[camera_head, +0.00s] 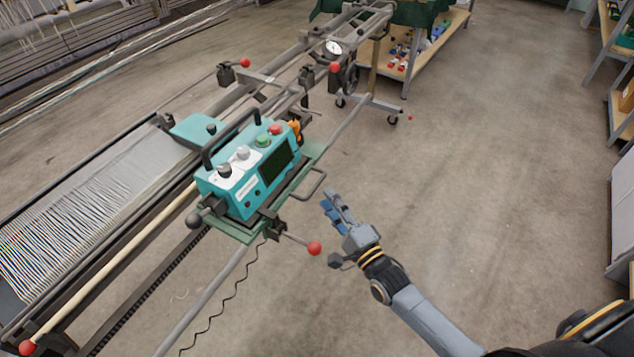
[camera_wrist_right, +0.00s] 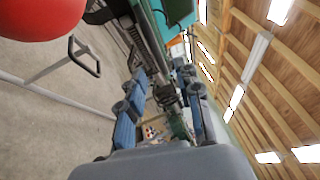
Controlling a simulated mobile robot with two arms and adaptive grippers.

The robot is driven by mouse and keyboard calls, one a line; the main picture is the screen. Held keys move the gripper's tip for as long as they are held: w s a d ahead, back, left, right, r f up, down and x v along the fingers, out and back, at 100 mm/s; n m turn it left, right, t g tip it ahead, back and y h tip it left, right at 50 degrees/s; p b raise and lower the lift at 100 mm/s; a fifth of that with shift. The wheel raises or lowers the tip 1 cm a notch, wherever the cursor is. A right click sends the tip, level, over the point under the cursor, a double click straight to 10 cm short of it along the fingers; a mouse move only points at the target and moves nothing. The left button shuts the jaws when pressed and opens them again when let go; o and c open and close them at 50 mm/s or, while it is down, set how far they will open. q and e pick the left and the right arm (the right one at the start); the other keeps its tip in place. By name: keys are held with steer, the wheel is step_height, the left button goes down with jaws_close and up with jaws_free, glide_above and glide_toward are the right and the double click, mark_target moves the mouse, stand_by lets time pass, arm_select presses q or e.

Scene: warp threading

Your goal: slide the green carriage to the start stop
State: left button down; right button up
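The green carriage (camera_head: 246,226) is a green plate on the rails, bearing a teal control box (camera_head: 227,191) with knobs, a dark screen and a black top handle. A grey loop handle (camera_head: 313,184) sticks out at its right side, and a lever with a red ball (camera_head: 314,248) at its near end. My right gripper (camera_head: 333,205) is to the right of the carriage, apart from both handle and lever. In the right wrist view its blue-padded fingers (camera_wrist_right: 166,98) stand apart with nothing held between them. My left gripper is out of view. I cannot tell which part is the start stop.
A warp sheet of threads (camera_head: 80,215) lies left of the carriage. The rails run up to a dial gauge (camera_head: 333,47) and red-balled levers at the far end. A large red ball (camera_wrist_right: 40,14) is close to the right wrist camera.

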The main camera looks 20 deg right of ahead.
mark_target(317, 183)
steer(key=x, duration=0.6)
steer(key=shift+w+a, duration=0.1)
steer(key=shift+w, duration=0.1)
steer(key=shift+c, duration=0.2)
jaws_close()
